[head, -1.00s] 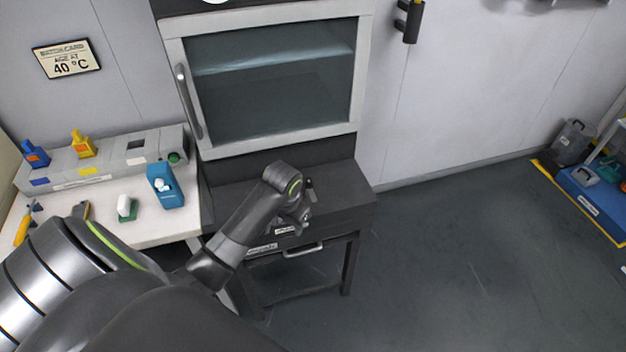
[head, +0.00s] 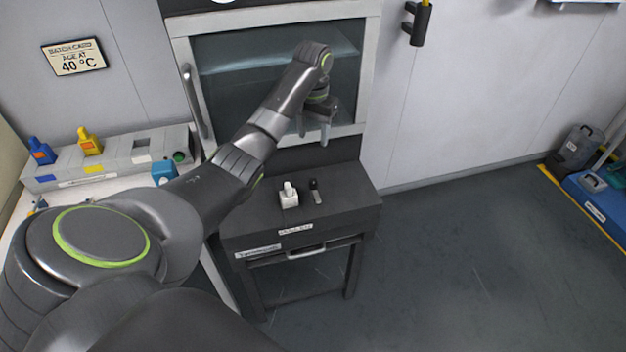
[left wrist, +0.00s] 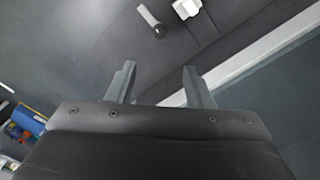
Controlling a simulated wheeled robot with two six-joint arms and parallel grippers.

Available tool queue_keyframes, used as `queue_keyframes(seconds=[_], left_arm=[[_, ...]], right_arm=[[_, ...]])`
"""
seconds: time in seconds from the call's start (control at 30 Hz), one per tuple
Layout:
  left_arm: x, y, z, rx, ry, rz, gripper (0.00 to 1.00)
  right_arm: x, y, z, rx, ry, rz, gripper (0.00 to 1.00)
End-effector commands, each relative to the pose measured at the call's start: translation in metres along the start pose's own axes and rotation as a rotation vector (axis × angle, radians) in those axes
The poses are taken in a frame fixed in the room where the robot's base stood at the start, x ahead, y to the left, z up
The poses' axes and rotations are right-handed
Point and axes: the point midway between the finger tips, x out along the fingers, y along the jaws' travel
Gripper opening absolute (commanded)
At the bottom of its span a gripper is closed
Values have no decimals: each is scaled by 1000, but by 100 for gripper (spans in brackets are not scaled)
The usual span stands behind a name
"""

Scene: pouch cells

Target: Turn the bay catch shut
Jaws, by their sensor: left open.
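The likely bay catch (head: 314,186), a small dark knob with a pale lever, sits on top of the dark cabinet (head: 350,190) below the glass-fronted oven. In the left wrist view the catch (left wrist: 152,22) shows as a pale lever on a dark round pivot, beyond the fingertips at the top. I cannot tell whether it is turned shut. My left gripper (head: 313,135) is open and empty, raised in front of the oven door and apart from the catch. Its two fingers also show in the left wrist view (left wrist: 159,70). My right gripper is not in view.
A small white object (head: 289,196) stands just left of the catch. The oven (head: 220,95) has a long handle (head: 192,100) at its left.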

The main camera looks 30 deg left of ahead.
Motion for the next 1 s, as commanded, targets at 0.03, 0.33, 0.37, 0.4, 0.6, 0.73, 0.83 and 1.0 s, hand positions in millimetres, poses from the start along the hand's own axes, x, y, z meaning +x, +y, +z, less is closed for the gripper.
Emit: queue_keyframes(seconds=[0.03, 0.33, 0.37, 0.4, 0.6, 0.73, 0.83, 1.0], left_arm=[[10, 0, 0, 0, 0, 0, 47], [59, 0, 1, 0, -2, 0, 47], [62, 0, 1, 0, -3, 1, 47], [67, 0, 1, 0, -4, 1, 47], [111, 1, 2, 0, -4, 1, 47], [136, 0, 1, 0, -3, 0, 47], [151, 0, 1, 0, -1, 0, 47], [165, 0, 1, 1, -1, -1, 47]], right_arm=[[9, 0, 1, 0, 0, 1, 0], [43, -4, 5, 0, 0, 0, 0], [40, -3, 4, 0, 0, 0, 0], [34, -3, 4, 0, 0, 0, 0], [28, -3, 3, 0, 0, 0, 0], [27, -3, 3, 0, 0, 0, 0], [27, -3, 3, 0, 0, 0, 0], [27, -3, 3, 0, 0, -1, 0]])
